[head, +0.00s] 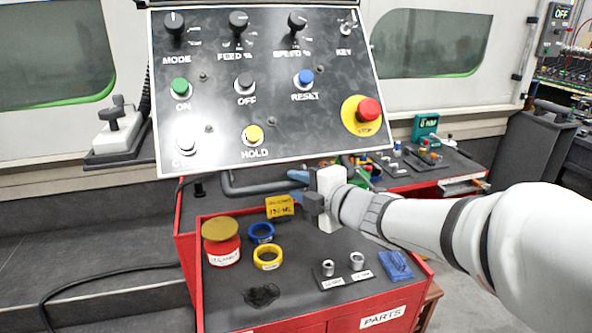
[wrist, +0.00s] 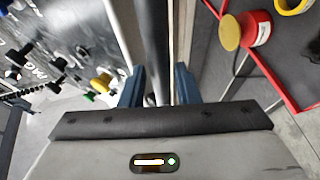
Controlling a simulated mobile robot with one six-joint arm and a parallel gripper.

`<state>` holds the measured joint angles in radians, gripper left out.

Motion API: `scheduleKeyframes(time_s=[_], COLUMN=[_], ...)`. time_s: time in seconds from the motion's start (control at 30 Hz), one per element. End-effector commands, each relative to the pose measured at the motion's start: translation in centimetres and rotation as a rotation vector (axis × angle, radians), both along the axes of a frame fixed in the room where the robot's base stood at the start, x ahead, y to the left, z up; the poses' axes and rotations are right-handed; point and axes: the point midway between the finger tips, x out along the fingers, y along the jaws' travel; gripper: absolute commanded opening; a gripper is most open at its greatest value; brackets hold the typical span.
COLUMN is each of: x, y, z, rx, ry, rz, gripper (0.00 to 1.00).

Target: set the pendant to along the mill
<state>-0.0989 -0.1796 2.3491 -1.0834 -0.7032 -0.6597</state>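The pendant (head: 262,90) is a dark, tilted panel with knobs, coloured buttons and a red stop button. It hangs in front of the white mill (head: 345,20) at the upper left of the head view. A grey handle bar (head: 258,188) runs under its lower edge. My gripper (head: 300,184) is at the right end of that bar, its tips partly hidden in the head view. In the wrist view, the blue fingers of my gripper (wrist: 158,88) stand apart on either side of the grey bar (wrist: 150,40), with visible gaps.
A red cart (head: 222,303) below holds a red tin (head: 222,250), blue and yellow rings, small metal parts and a blue cloth (head: 396,265). Another red cart with tools (head: 425,155) stands behind. A black cable (head: 85,280) lies at the left.

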Motion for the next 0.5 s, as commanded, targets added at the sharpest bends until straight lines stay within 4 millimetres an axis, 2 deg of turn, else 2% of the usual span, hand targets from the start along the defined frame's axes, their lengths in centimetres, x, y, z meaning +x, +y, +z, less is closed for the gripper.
scheduleKeyframes(time_s=[0.2,0.5], x=[2.2,2.9], y=[2.0,2.6], z=[-0.6,-0.7], rx=[0.0,0.001], ry=[0.001,0.001], rz=[0.001,-0.001], gripper=[0.29,0.29])
